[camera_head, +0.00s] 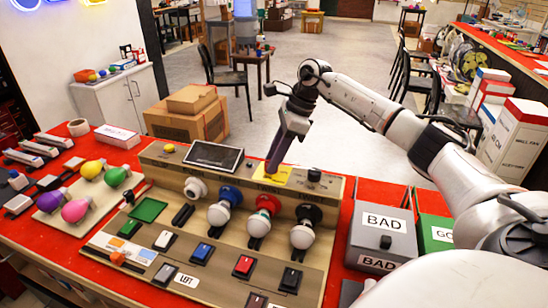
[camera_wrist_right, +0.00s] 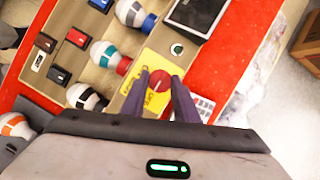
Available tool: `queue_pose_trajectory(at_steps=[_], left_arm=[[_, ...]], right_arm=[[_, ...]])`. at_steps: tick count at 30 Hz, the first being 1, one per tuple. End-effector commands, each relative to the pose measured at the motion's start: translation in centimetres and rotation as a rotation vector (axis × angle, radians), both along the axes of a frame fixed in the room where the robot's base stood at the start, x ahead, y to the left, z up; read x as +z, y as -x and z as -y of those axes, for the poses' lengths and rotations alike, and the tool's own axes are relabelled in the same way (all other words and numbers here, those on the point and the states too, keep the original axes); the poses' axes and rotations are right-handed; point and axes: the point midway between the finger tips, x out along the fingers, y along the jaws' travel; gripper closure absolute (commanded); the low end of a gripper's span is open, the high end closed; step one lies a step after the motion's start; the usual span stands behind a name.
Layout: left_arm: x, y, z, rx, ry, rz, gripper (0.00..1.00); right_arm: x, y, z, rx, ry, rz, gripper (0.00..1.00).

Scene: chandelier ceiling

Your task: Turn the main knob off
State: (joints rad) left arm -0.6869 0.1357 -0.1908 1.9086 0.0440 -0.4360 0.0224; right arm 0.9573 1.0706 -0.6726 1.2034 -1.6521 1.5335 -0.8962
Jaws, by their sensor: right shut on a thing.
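A round red knob (camera_wrist_right: 160,81) with a white line on it sits on a yellow plate (camera_wrist_right: 158,103) in the right wrist view. My right gripper (camera_wrist_right: 160,80) has its two purple-grey fingers on either side of the red knob, shut on it. In the head view, my right gripper (camera_head: 274,166) reaches down to the yellow plate (camera_head: 302,175) at the back of the beige panel, and its fingers hide the red knob. My left gripper is out of view.
The beige panel (camera_head: 170,232) carries several bulbs, rocker switches, a dark screen (camera_head: 214,156) and a black knob (camera_head: 314,175) right of the yellow plate. A grey BAD box (camera_head: 381,232) stands to the right.

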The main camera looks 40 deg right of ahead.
Motion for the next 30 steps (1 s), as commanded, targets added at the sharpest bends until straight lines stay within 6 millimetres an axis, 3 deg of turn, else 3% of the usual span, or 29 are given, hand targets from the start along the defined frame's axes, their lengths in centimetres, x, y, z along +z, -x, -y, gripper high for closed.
queue_pose_trajectory(at_steps=[1, 4, 16, 30], left_arm=[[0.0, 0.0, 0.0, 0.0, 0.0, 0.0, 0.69], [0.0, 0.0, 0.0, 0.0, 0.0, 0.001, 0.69], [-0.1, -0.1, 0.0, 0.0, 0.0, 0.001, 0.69], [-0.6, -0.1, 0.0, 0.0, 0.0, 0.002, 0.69]], right_arm=[[0.1, 0.0, 0.1, 0.002, 0.002, 0.003, 0.71], [0.1, 0.0, 0.1, 0.001, 0.002, 0.003, 0.54], [0.7, 0.1, 0.3, 0.0, 0.002, 0.002, 0.54], [8.4, 2.1, 2.7, -0.001, 0.002, 0.005, 0.54]])
